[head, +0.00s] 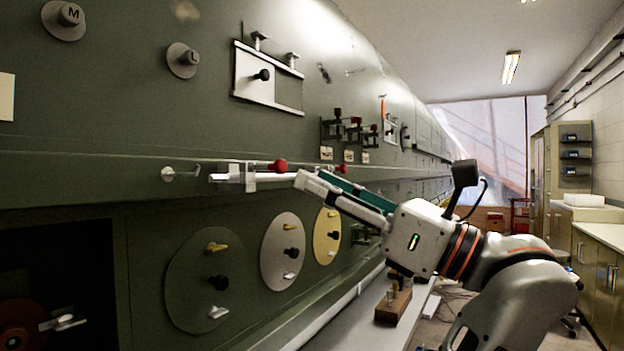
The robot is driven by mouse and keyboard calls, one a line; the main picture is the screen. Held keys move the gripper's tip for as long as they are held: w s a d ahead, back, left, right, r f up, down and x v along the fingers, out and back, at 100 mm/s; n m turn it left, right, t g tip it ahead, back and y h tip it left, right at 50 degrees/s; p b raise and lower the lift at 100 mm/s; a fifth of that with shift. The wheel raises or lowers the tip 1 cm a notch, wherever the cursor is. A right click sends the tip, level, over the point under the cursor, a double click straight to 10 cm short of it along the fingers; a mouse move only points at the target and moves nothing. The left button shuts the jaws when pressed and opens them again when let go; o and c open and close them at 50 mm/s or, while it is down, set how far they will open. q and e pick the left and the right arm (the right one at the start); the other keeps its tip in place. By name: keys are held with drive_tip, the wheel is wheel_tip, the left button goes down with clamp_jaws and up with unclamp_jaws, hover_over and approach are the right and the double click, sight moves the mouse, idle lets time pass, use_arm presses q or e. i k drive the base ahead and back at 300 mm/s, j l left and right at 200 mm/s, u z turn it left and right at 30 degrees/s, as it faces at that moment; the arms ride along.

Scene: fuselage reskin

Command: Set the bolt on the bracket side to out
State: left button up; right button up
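A sliding bolt (230,178) with a pale bar, a metal block and a red knob (278,166) lies level along the ledge of the green fuselage wall. Left of it is a round metal fitting with a bent arm (170,174), apart from the bar's end. My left gripper (304,180) is just right of the red knob, pointing left toward the bar's right end. Whether it touches the bar, and how far its fingers are apart, cannot be made out. A second red knob (348,170) shows behind the gripper. My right gripper is not in view.
A sliding white plate (255,77) sits on rails above. Small red-knobbed clamps (354,133) are farther along the wall. Round discs (208,280) with knobs and latches are below. A wooden block (393,302) stands on the low shelf under my arm.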

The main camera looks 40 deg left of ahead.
sight(343, 168)
drive_tip(key=l, duration=0.75)
drive_tip(key=i+l, duration=0.1)
drive_tip(key=l, duration=0.65)
